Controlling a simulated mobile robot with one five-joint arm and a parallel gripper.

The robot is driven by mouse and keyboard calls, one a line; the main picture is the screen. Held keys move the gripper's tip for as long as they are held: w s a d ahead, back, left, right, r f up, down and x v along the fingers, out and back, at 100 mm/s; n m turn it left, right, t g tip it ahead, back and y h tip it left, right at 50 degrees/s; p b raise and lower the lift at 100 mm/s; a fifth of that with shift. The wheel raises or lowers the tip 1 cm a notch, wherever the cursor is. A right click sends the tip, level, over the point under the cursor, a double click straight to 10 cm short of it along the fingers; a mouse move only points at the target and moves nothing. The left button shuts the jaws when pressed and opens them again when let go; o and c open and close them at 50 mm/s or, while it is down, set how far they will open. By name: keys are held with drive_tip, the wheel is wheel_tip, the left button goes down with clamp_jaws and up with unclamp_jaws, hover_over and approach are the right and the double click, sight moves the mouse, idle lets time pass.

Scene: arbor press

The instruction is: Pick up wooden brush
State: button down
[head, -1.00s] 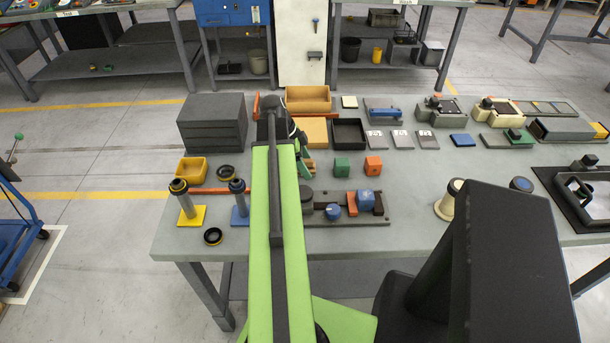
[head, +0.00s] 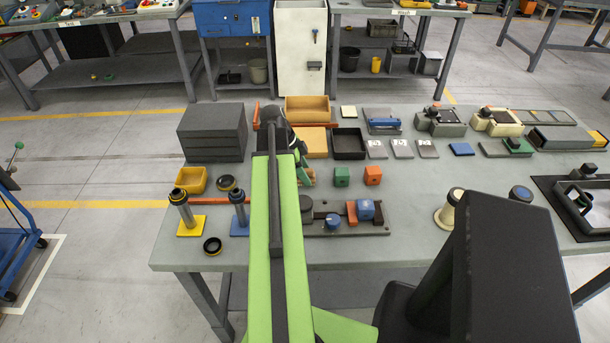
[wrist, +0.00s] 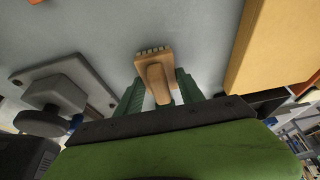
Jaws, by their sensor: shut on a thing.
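The wooden brush (wrist: 154,72) is tan with a row of pale bristle tufts along its far edge. It shows in the middle of the wrist view. My gripper (wrist: 160,88) has its green fingers on both sides of the brush and is shut on it. The grey tabletop lies behind the brush; I cannot tell how far the brush is from it. In the head view my gripper (head: 304,165) is at the end of my green arm, over the left part of the bench, and the arm largely hides the brush.
Near my gripper are a tan tray (head: 308,109), a black tray (head: 349,144), a green block (head: 342,177) and an orange block (head: 373,176). A dark drawer box (head: 212,133) stands left. A grey fixture plate (head: 345,228) lies in front.

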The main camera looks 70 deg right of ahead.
sight(309, 170)
wheel_tip(309, 170, up, 4)
drive_tip(key=p, duration=0.4)
drive_tip(key=shift+r, duration=0.25)
drive_tip(key=s+r+p, duration=0.6)
drive_tip(key=s, duration=0.5)
drive_tip(key=shift+s+a+r+p, duration=0.2)
drive_tip(key=shift+s+p, duration=0.15)
